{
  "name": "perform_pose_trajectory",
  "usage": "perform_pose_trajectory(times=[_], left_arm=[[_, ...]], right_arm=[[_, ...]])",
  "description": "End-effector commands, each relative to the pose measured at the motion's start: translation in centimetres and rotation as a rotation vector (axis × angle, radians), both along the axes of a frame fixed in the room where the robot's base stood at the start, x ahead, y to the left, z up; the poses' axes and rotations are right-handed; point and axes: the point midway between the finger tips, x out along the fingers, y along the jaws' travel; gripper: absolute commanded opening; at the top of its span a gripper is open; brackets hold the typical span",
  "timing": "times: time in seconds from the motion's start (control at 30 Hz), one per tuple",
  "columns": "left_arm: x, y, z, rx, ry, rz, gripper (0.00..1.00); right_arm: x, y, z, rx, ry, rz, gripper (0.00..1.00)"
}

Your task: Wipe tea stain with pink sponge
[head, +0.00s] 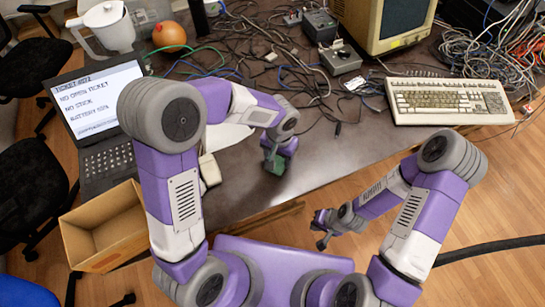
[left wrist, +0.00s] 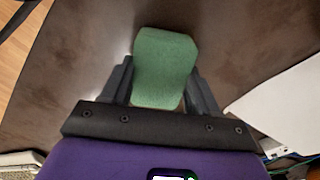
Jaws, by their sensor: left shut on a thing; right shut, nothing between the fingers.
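My left gripper (head: 272,150) is over the front part of the dark table, shut on a green sponge (head: 276,164). In the left wrist view the green sponge (left wrist: 165,65) sits between the two fingers (left wrist: 160,88), with its far end sticking out over the table top. I cannot tell whether the sponge touches the table. I see no pink sponge in either view. No tea stain stands out clearly; the dark table top (left wrist: 75,60) has faint brownish mottling. My right gripper (head: 322,230) is shut and empty, in front of the table's front edge.
A laptop (head: 105,158), a white jug (head: 108,25) and an orange round object (head: 168,35) are at the left. Tangled cables fill the back. A keyboard (head: 448,100) and monitor (head: 385,22) are at the right. A cardboard box (head: 105,228) is at front left. Table right of the sponge is bare.

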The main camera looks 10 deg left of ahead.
Motion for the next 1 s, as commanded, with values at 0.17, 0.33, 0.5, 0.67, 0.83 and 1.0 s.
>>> perform_pose_trajectory(times=[0.17,0.33,0.5,0.67,0.83,1.0], left_arm=[[0.9,-1.3,-0.1,0.0,-0.001,-0.001,0.32],[1.2,-1.8,-0.2,0.0,0.001,-0.001,0.32],[1.7,-2.6,-0.2,-0.001,0.0,-0.001,0.32],[2.6,-3.8,-0.3,-0.001,-0.001,-0.002,0.32],[3.2,-4.8,-0.5,-0.001,0.0,-0.002,0.32],[3.3,-5.0,-0.2,-0.002,-0.001,-0.001,0.32]], right_arm=[[0.0,0.0,0.0,0.0,0.0,0.0,0.0],[0.0,0.0,0.0,0.0,0.0,0.0,0.0],[0.0,0.0,0.1,0.0,0.0,0.0,0.0],[0.0,0.0,0.2,0.0,0.0,0.0,0.0],[0.0,0.0,0.3,0.0,0.0,0.0,0.0],[0.0,0.0,0.5,0.0,0.0,0.0,0.0]])
